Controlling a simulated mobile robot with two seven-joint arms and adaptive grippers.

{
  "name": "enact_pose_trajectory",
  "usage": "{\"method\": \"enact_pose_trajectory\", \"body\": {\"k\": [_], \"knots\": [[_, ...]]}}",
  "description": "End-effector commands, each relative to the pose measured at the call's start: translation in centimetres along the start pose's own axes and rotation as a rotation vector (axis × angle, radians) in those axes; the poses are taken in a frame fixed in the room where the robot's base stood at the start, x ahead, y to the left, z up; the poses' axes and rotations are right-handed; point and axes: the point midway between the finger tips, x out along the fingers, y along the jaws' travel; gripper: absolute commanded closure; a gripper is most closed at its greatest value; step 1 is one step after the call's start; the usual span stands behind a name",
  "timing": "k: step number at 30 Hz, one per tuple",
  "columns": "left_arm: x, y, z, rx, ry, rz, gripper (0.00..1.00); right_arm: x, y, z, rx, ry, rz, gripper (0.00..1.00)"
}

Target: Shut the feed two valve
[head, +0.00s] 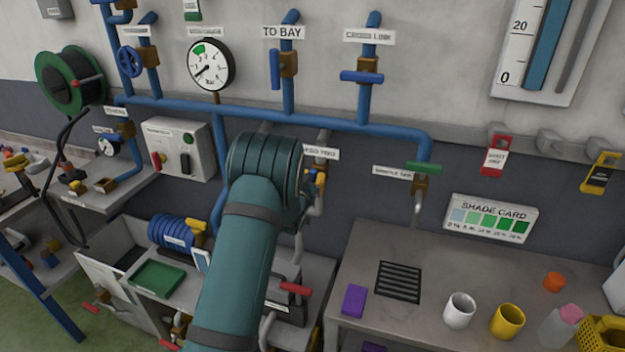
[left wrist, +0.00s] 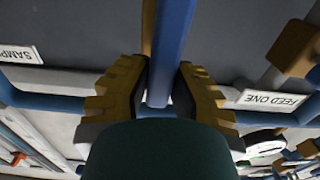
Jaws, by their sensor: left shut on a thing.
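The feed two valve is mostly hidden behind my left arm in the head view; its partly covered label (head: 321,153) shows just right of my wrist. My left gripper (head: 316,181) is at the valve, below that label, with its yellow fingertips partly in view. In the left wrist view my left gripper (left wrist: 162,88) has one yellow finger on each side of a blue valve handle (left wrist: 172,45) and is shut on it. The handle's angle to its pipe cannot be told. My right gripper is not in view.
A sample tap (head: 421,180) with a green handle is to the right. A blue pipe (head: 300,118) runs above, with the bay and cross link valves. Below, a grey bench (head: 430,270) holds a purple block, cups and a grate (head: 398,282). A feed one label (left wrist: 272,98) shows beside the gripper.

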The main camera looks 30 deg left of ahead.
Motion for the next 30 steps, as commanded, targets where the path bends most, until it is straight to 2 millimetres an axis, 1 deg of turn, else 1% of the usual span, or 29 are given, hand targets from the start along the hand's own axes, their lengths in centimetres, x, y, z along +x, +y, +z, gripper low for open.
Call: {"method": "enact_pose_trajectory", "body": {"k": [1,8,15,30], "knots": [[0.1,0.1,0.0,0.019,0.006,0.000,1.00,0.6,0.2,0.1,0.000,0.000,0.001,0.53],[0.1,0.5,0.2,0.165,0.009,0.001,1.00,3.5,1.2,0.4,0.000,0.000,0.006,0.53],[0.1,1.0,0.5,0.387,0.010,-0.001,1.00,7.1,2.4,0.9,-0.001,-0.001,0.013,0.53],[0.1,2.1,1.1,0.862,0.009,-0.002,1.00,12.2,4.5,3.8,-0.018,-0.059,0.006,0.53]]}}
